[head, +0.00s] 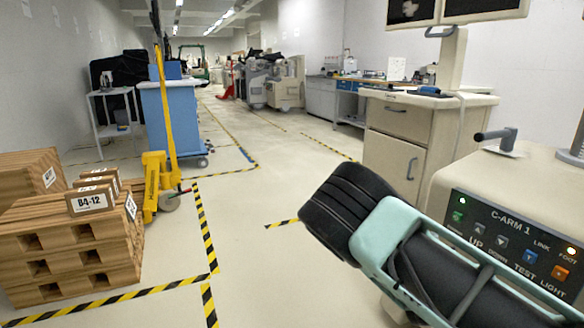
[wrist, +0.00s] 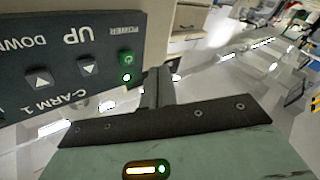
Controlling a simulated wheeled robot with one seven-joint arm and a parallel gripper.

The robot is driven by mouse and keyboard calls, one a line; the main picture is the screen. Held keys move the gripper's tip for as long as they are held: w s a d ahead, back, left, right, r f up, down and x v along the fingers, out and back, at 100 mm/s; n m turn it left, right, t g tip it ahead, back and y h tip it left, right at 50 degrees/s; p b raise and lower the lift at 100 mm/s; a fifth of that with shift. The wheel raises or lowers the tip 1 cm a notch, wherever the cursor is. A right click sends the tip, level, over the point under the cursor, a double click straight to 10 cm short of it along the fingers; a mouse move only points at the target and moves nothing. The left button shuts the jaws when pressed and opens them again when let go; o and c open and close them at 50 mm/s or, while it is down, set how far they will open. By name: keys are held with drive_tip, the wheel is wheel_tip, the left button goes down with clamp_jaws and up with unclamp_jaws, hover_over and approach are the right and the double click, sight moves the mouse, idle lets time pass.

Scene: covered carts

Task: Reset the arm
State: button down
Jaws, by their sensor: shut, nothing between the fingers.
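My arm reaches in from the lower right of the head view, a teal and black link in front of the C-ARM 1 unit (head: 540,178). My gripper (wrist: 157,78) shows only in the wrist view. Its dark fingers are shut and hold nothing. They stand beside the upside-down control panel (wrist: 60,65), close to the green POWER button (wrist: 126,58), with a lit green lamp next to it. I cannot tell whether they touch the panel. In the head view the panel (head: 490,238) has a green button, arrow buttons and an orange LIGHT button.
A wooden crate stack (head: 75,245) with cartons and a yellow pallet jack (head: 153,185) stand at the left, near a blue cart (head: 172,120). A beige cabinet (head: 395,150) stands behind the unit. The striped-taped floor (head: 250,210) between them is clear.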

drive_tip(key=s+a+f+m+g+y, duration=0.1)
drive_tip(key=s+a+f+g+y, duration=0.25)
drive_tip(key=a, duration=0.25)
drive_tip(key=s+a+f+m+g+y, duration=0.1)
drive_tip(key=s+a+f+g+y, duration=0.1)
drive_tip(key=a+f+g+y, duration=0.3)
drive_tip(key=s+a+r+n+g+y, duration=0.2)
drive_tip(key=s+a+r, duration=0.2)
drive_tip(key=s+a, duration=0.35)
drive_tip(key=s+a+r+n+g+y, duration=0.2)
drive_tip(key=s+a+r, duration=0.35)
drive_tip(key=a, duration=0.35)
drive_tip(key=s+r+n+g+h, duration=0.15)
drive_tip(key=s+r+n, duration=0.25)
drive_tip(key=s, duration=0.5)
drive_tip(key=s+r+n+g, duration=0.2)
drive_tip(key=s+r+n, duration=0.15)
drive_tip(key=s, duration=0.45)
wheel_tip(320, 180, up, 26)
drive_tip(key=s+d+p, duration=0.1)
drive_tip(key=p, duration=2.4)
drive_tip(key=shift+s+d+r+g, duration=0.15)
drive_tip(key=shift+r+g, duration=0.05)
drive_tip(key=shift+g, duration=0.1)
